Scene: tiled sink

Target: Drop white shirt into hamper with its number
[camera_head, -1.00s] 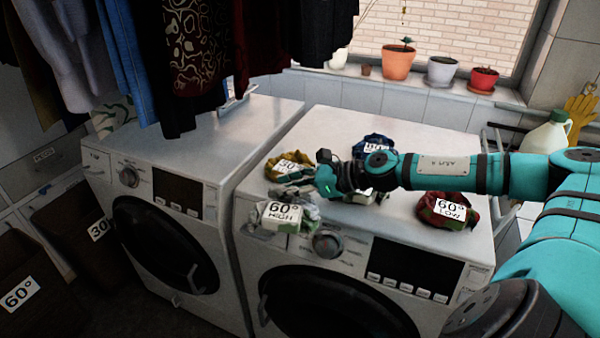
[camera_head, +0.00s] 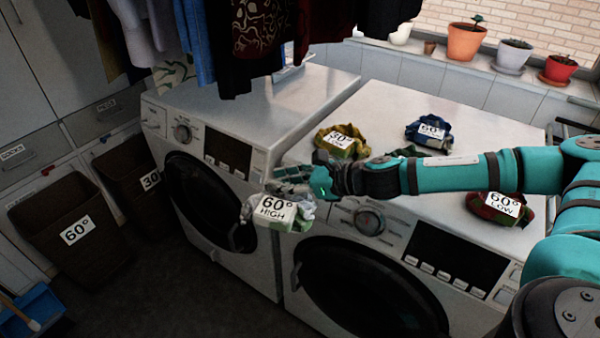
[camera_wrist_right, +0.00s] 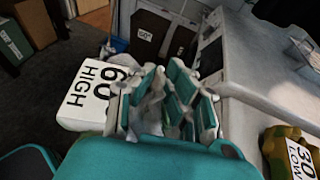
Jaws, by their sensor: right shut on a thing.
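The white shirt (camera_head: 310,215), a greyish-white bundle with a "60° HIGH" tag (camera_head: 272,212), hangs from my right gripper (camera_head: 292,180) at the front edge of the right washing machine. In the right wrist view, the gripper (camera_wrist_right: 165,110) is shut on the white cloth (camera_wrist_right: 150,105), with the tag (camera_wrist_right: 92,95) at its left. A brown hamper (camera_head: 40,215) marked "60°" stands on the floor at the far left, apart from the shirt. It also shows in the wrist view (camera_wrist_right: 150,25). My left gripper is not in view.
A second brown hamper (camera_head: 125,165), marked 30°, stands beside the first. Yellow (camera_head: 345,135), blue (camera_head: 430,130) and red (camera_head: 500,208) bundles lie on the right machine (camera_head: 480,95). Clothes (camera_head: 270,35) hang above the left machine (camera_head: 205,108). A blue dustpan (camera_head: 35,310) lies lower left.

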